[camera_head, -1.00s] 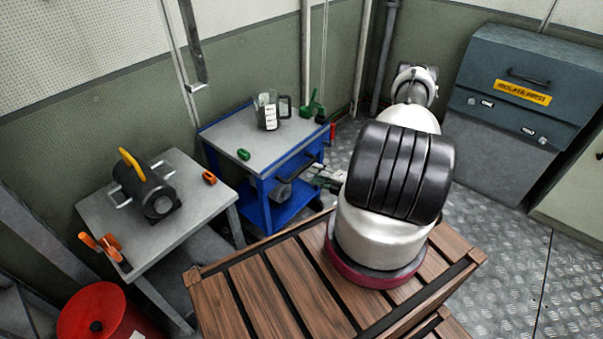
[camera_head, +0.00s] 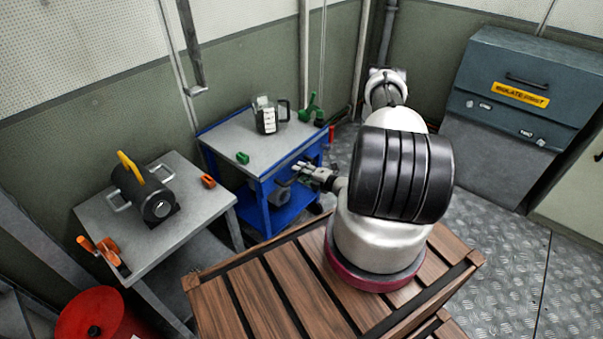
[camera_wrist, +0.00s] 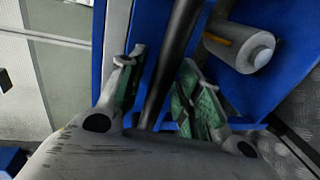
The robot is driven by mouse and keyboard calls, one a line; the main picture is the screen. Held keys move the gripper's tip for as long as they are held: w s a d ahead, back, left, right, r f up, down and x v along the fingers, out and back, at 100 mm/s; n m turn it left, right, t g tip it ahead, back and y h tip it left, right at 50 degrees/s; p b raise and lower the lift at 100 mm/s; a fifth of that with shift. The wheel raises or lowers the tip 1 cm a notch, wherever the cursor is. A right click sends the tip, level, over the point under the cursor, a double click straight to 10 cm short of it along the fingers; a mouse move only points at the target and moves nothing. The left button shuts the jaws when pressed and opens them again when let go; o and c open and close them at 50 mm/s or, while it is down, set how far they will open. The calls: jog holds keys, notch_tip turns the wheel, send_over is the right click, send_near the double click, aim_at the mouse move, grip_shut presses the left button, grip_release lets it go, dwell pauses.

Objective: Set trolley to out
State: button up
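The blue trolley with a grey top (camera_head: 235,133) stands against the wall behind the wooden slatted deck. Its dark bar handle (camera_wrist: 176,60) runs lengthwise through the wrist view, along the trolley's blue side. My gripper (camera_head: 299,168) is at the trolley's near right side, just below its top edge. In the wrist view my gripper (camera_wrist: 157,68) is open, with one finger on either side of the dark bar. I see gaps between the fingers and the bar. In the head view the gripper partly hides the handle.
A grey cylinder (camera_wrist: 240,48) lies beside the bar. A grey table (camera_head: 105,213) with a dark motor stands left. A blue-grey cabinet (camera_head: 515,95) stands right. Metal floor (camera_head: 500,250) is free.

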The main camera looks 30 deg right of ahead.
grip_shut()
jog(key=shift+s, duration=0.1)
